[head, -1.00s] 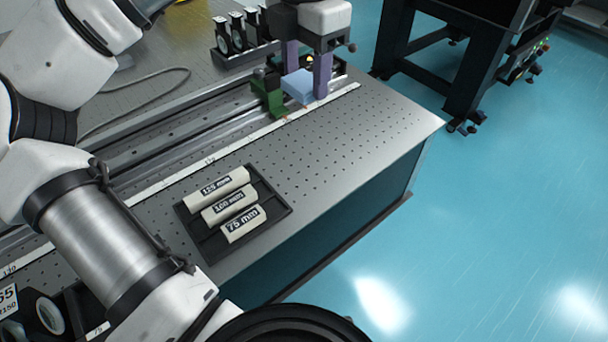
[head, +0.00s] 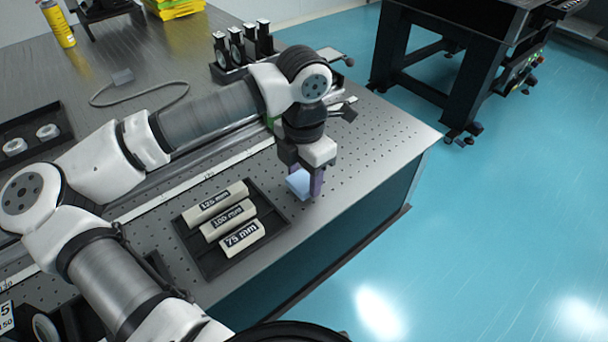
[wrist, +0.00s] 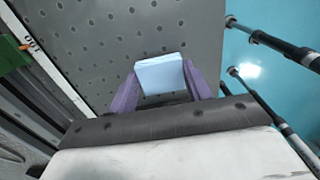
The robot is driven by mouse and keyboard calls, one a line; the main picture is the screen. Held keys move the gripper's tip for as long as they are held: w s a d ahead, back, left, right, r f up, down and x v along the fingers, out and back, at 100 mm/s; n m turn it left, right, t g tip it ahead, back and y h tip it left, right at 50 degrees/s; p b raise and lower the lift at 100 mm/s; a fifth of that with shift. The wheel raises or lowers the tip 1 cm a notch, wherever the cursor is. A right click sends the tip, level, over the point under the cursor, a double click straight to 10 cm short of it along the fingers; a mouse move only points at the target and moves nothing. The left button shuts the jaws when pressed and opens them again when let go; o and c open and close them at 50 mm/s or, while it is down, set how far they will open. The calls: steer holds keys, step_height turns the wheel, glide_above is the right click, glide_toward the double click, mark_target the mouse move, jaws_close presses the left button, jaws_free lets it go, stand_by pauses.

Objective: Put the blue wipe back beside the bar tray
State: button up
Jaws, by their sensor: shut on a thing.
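The blue wipe (head: 299,183) is a small pale blue block between the purple fingers of my gripper (head: 305,184). My gripper is shut on it, just right of the bar tray, over the perforated table top near its front edge. In the wrist view the wipe (wrist: 160,75) sits between both fingers (wrist: 160,88). I cannot tell if it touches the table. The black bar tray (head: 211,267) holds three pale bars labelled 125 mm, 100 mm and 75 mm.
The optical table (head: 388,130) has bare surface right of my gripper, ending at an edge above the blue floor. A rail with a white scale (head: 153,205) runs behind the tray. Dark holders (head: 240,50) with round optics stand at the back. A green part (wrist: 12,55) is on the rail.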

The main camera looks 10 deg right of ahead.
mark_target(304, 179)
steer(key=shift+f, duration=0.45)
steer(key=shift+f+b, duration=0.2)
steer(key=shift+b, duration=0.1)
steer(key=o, duration=0.9)
steer(key=shift+r, duration=0.1)
steer(key=shift+o, duration=0.2)
steer(key=shift+r+p, duration=0.25)
steer(key=shift+p, duration=0.2)
step_height(304, 179, up, 12)
steer(key=shift+f, duration=0.1)
